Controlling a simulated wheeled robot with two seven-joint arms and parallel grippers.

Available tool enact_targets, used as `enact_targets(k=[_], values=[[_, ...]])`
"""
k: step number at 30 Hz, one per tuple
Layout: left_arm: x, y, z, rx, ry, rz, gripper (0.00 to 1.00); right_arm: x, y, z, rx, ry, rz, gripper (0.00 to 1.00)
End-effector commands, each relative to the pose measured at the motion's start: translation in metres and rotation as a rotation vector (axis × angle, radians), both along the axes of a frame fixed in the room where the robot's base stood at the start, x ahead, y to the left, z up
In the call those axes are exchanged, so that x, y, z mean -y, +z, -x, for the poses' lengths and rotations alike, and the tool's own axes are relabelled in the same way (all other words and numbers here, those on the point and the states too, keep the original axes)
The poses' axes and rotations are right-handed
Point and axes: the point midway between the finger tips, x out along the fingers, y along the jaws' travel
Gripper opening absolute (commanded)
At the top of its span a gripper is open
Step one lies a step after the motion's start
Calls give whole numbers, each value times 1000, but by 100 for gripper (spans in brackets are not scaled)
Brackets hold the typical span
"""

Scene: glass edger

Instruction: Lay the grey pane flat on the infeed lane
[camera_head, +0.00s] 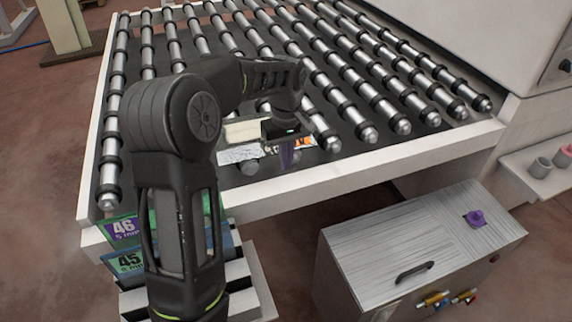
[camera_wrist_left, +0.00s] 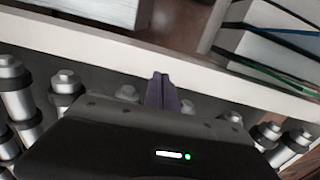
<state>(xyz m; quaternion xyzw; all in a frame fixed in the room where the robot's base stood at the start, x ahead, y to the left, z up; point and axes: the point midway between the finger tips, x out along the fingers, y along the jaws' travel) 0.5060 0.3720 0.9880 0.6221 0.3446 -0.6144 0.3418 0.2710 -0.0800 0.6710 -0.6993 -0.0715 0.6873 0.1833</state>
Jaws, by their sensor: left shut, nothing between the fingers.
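The infeed lane (camera_head: 455,143) is a white-framed bed of steel rollers with black rings. My left gripper (camera_head: 288,158) is over its near edge, with narrow purple fingers pointing down. In the left wrist view its fingers (camera_wrist_left: 160,92) are together with nothing between them. A rack (camera_head: 258,283) stands at the lane's near left corner, partly behind my arm. It holds a green-edged pane labelled 46 (camera_head: 124,228) and a blue-edged pane labelled 45 (camera_head: 127,262). I cannot pick out the grey pane. My right gripper is not in view.
A grey cabinet (camera_head: 400,250) with a handle stands in front. Cups (camera_head: 541,167) sit on a shelf at right.

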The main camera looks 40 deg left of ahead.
Motion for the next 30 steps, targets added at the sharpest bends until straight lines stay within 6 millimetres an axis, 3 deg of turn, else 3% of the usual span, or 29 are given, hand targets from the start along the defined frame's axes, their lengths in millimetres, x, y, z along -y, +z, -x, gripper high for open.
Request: enact_targets(k=[13,30], values=[[0,74,1,-1,1,-1,0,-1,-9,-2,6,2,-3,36],[0,82,1,-2,2,0,0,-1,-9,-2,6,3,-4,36]])
